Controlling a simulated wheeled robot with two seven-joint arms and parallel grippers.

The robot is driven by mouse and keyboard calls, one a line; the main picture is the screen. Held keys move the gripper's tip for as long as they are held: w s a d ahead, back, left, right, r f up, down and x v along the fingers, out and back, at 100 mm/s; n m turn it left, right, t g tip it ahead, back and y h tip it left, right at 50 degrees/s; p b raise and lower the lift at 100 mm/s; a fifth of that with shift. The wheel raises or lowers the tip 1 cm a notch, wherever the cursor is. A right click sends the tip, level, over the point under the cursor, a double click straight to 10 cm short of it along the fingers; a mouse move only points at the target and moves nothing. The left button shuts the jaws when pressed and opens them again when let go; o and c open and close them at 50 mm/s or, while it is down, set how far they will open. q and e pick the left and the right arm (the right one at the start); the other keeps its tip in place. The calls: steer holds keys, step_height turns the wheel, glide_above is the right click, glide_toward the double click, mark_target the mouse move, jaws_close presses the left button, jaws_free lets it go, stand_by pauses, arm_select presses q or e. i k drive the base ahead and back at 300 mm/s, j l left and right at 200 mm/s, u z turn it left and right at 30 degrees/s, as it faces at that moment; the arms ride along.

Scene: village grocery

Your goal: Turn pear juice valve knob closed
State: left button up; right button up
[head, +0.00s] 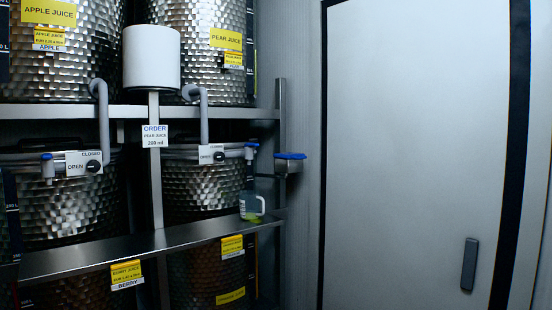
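The pear juice tank (218,60) is the upper right steel drum with yellow labels. A grey pipe (203,115) runs down from it to a small plate (206,153) marked OPEN and CLOSED. The black valve knob (219,157) sits at that plate's right end; its setting is too small to tell. To its right is a blue-topped spout (251,148). Below the spout, a clear jug (247,204) with a white handle stands on the steel shelf with a little yellow-green at its bottom. Neither of my grippers is in view.
The apple juice tank (75,75) has a similar knob (93,166) at left. A white cylinder (151,57) and an order sign (155,136) are between them. A blue-topped fixture (290,157) juts from the rack's right post. A pale door (420,140) fills the right.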

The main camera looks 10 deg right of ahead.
mark_target(219, 156)
steer(key=i+l, duration=0.25)
steer(key=i+l+u, duration=0.15)
steer(key=l, duration=0.25)
steer(key=i+l, duration=0.35)
steer(key=i+l+u, duration=0.15)
steer(key=i+l, duration=0.3)
steer(key=l, duration=0.3)
steer(key=i+l+u, duration=0.15)
steer(key=l, duration=0.2)
steer(key=i+l, duration=0.25)
steer(key=l, duration=0.15)
steer(key=u, duration=0.05)
